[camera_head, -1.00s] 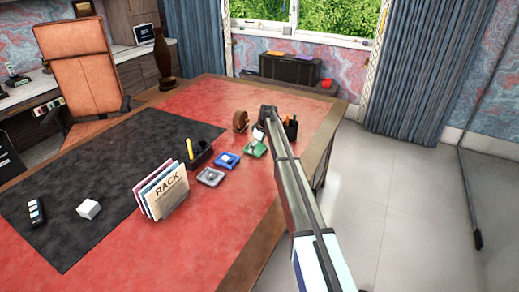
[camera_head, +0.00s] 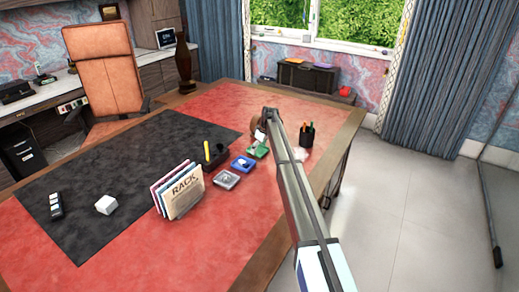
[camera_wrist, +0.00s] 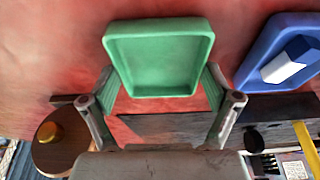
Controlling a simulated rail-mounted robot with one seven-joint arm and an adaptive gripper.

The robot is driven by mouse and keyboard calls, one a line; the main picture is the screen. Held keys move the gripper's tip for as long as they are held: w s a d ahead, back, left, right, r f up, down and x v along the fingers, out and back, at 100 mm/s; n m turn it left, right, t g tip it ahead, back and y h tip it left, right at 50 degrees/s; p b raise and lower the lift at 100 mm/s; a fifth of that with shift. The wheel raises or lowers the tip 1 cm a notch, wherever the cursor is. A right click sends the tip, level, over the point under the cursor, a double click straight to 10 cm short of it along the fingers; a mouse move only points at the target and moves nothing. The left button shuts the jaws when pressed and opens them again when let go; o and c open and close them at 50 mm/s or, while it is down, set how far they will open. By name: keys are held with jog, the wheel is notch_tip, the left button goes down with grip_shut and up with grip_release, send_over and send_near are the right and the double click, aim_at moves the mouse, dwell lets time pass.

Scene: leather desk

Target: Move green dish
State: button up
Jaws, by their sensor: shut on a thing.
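The green dish (camera_head: 258,152) is at the far right part of the red desk top, just behind the blue dish. It fills the upper middle of the wrist view (camera_wrist: 160,60) and looks empty there. My gripper (camera_wrist: 160,85) has one finger at each side of the dish's near end and is shut on it. In the head view my gripper (camera_head: 262,136) is above and behind the dish, largely hidden by my arm. I cannot tell whether the dish is clear of the desk.
The blue dish (camera_head: 243,165) holds a blue-and-white block (camera_wrist: 290,60). A grey dish (camera_head: 226,180), a black holder (camera_head: 215,157) and a file rack (camera_head: 183,192) stand nearer. A pen cup (camera_head: 306,136) and a small white object (camera_head: 300,154) are right of my arm.

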jog(key=o, duration=1)
jog(key=shift+r, duration=0.1)
jog(key=v, duration=1.1)
jog(key=shift+s+d+r, duration=0.15)
jog(key=shift+r, duration=0.2)
